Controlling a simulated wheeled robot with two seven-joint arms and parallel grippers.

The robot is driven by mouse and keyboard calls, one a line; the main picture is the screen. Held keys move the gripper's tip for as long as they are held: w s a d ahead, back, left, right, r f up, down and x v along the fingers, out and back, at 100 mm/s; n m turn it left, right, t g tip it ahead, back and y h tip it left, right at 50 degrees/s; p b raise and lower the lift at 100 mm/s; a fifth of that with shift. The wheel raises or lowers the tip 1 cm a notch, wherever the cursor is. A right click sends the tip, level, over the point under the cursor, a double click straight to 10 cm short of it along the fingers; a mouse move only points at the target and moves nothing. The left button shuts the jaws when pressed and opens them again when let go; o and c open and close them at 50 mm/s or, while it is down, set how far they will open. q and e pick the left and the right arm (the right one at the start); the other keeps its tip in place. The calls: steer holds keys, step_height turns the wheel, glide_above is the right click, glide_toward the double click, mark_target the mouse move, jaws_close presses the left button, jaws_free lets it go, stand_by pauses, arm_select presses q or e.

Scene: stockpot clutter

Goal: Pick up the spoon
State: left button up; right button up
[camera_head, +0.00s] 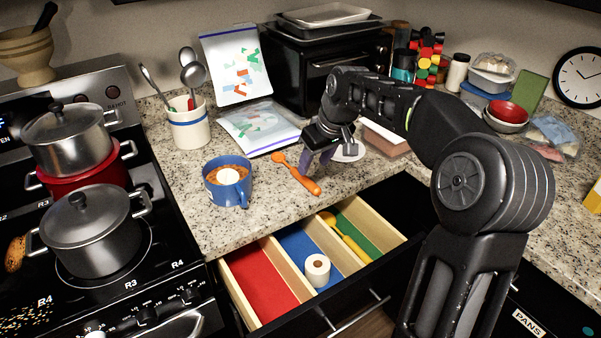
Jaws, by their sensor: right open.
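An orange spoon (302,179) lies on the granite counter, right of a blue mug (227,181). Its bowl end points up and left, its handle down and right. My right gripper (314,160) is open, just above and beside the spoon's handle on its right side. I cannot tell whether it touches the spoon. Nothing shows between its fingers. A yellow utensil (344,235), perhaps another spoon, lies in the green-lined compartment of the open drawer. My left gripper is not in view.
The open drawer (375,281) below the counter has red, blue and green compartments, with a white roll (317,270) in the blue one. Pots (95,236) sit on the stove at left.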

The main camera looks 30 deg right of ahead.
mark_target(308, 179)
steer(key=shift+x, duration=1.5)
steer(key=shift+d+r, duration=0.1)
steer(key=p+x, duration=0.1)
steer(key=x, duration=0.3)
steer(key=shift+d+p, duration=0.15)
steer(key=shift+p, duration=0.2)
steer(key=shift+w+f, duration=0.3)
steer(key=shift+f, duration=0.3)
steer(key=shift+c, duration=0.3)
jaws_close()
